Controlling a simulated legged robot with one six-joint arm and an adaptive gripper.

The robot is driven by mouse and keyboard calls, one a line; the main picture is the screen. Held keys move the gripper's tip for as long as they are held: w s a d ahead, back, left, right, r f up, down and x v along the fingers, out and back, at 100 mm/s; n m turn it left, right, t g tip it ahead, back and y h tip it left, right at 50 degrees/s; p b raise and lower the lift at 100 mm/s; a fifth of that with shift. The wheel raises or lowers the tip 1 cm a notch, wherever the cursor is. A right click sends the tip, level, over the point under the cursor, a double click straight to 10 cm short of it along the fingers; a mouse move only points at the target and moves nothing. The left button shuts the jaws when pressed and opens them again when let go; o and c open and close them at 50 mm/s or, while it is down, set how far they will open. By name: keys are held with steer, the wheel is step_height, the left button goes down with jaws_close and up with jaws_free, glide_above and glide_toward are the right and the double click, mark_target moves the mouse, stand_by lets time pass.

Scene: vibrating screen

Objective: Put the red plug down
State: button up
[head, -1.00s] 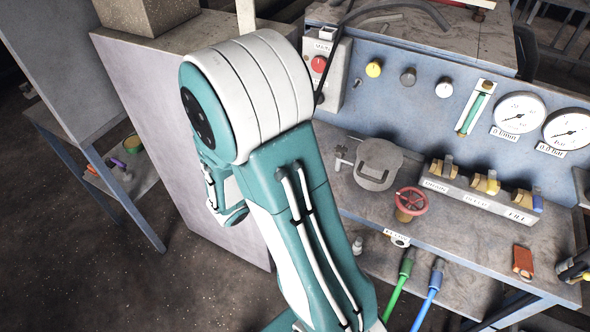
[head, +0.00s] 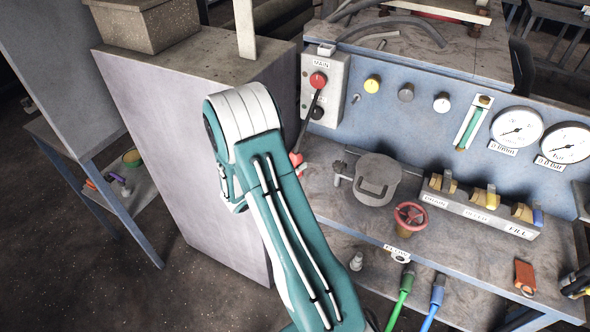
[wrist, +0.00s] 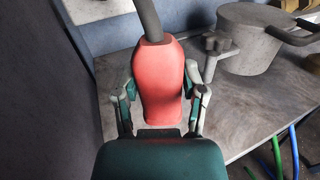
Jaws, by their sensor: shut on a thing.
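The red plug (wrist: 158,85) is upright between the fingers of my gripper (wrist: 160,90) in the wrist view, with a thick dark cable (wrist: 150,20) leaving its top. My gripper is shut on the plug, one finger on each side. In the head view a small part of the red plug (head: 297,160) shows beside my arm, at the left end of the grey bench (head: 335,215). The cable there runs up toward the MAIN switch box (head: 325,90). My arm hides the gripper in the head view. Whether the plug's lower end touches the bench is hidden.
A tall grey cabinet (head: 180,140) stands left. Some bench surface is bare in front of the pot.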

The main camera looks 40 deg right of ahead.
steer(key=shift+w+d+f, duration=0.1)
steer(key=shift+f, duration=1.6)
steer(key=shift+f, duration=0.1)
steer(key=o, duration=1.1)
steer(key=shift+o, duration=0.2)
